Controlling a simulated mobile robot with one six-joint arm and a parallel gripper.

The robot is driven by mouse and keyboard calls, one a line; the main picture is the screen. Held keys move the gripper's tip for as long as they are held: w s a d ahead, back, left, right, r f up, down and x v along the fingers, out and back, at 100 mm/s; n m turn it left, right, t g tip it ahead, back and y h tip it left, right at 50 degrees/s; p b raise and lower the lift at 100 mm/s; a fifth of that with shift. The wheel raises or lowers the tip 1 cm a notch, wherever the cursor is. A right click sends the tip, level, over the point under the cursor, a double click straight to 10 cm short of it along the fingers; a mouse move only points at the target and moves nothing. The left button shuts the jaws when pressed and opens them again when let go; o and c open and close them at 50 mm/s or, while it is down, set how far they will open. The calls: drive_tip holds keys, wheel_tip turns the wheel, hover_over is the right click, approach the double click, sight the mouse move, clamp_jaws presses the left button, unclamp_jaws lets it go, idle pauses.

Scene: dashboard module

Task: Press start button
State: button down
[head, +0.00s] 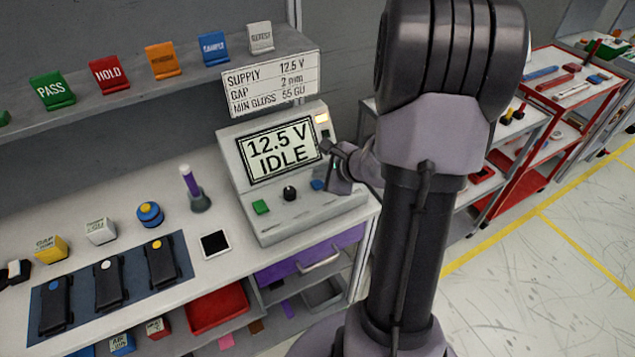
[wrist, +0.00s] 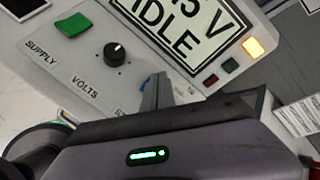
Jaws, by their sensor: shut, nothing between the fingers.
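The grey console (head: 270,222) stands on the bench, and its screen (head: 282,150) reads "12.5 V IDLE". Its sloped panel carries a green button (head: 260,207) labelled SUPPLY in the wrist view, a black knob (head: 290,193) labelled VOLTS, and a blue button (head: 318,185) at the right. My gripper (head: 328,180) is shut and empty, at the blue button. In the wrist view my gripper (wrist: 160,82) covers most of that button, whose label shows only a first letter like S. I cannot tell whether the fingers touch it.
A sign (head: 272,82) stands behind the console.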

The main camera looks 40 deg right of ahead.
sight(320, 185)
drive_tip(key=shift+f+b, duration=0.45)
drive_tip(key=shift+b, duration=0.25)
drive_tip(key=shift+f+b, duration=0.4)
drive_tip(key=shift+b, duration=0.15)
idle(0.5)
drive_tip(key=shift+r, duration=0.1)
drive_tip(key=shift+r+p, duration=0.6)
drive_tip(key=shift+r, duration=0.15)
wheel_tip(320, 185, up, 5)
drive_tip(key=p, duration=0.4)
drive_tip(key=shift+r, duration=0.1)
idle(0.6)
